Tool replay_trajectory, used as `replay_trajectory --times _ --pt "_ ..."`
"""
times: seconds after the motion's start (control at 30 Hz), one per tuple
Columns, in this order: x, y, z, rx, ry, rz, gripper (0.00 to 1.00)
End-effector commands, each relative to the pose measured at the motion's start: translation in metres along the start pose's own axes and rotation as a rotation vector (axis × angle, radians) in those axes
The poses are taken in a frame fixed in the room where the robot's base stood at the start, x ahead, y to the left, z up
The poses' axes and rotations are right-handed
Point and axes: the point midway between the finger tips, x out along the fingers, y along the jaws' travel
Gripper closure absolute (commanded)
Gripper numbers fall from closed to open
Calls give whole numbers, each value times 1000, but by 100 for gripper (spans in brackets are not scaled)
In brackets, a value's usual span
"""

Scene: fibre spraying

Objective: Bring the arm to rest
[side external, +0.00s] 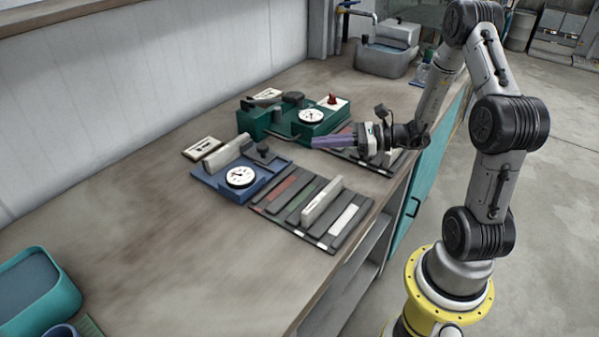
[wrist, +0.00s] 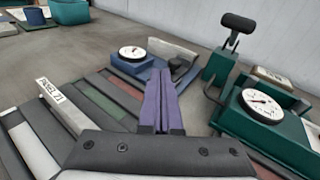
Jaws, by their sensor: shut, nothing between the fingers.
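My gripper (side external: 316,142) has purple fingers held together with nothing between them. In the side view it points left, just in front of the green gauge device (side external: 318,124) and over the back strip rack (side external: 345,157), which it partly hides. In the wrist view the shut fingers (wrist: 160,80) rise in the middle, with the green device (wrist: 240,120) to their right and the blue gauge device (wrist: 133,66) beyond to their left. Whether the fingers touch the rack cannot be told. My arm reaches over the bench from the right, its elbow raised and bent.
A front rack (side external: 286,224) of coloured strips bears an upright pale panel (side external: 321,201), labelled in the wrist view (wrist: 62,105). A teal bin (side external: 40,285) stands at the front left and a grey container (side external: 386,60) at the back. The bench's left middle (side external: 140,220) is clear.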

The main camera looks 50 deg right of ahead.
Motion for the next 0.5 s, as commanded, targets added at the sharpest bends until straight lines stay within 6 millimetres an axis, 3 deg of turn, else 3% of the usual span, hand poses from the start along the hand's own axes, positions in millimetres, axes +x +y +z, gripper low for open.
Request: replay_trajectory --times 0.03,0.1,0.23,0.4,0.5 --pt "16 14 29 -87 -14 67 100" --pt "32 46 63 -204 -22 185 100" --pt "43 123 111 -464 -6 442 100" --pt "14 223 137 -900 55 782 100" --pt "-19 261 135 -1197 108 947 100"
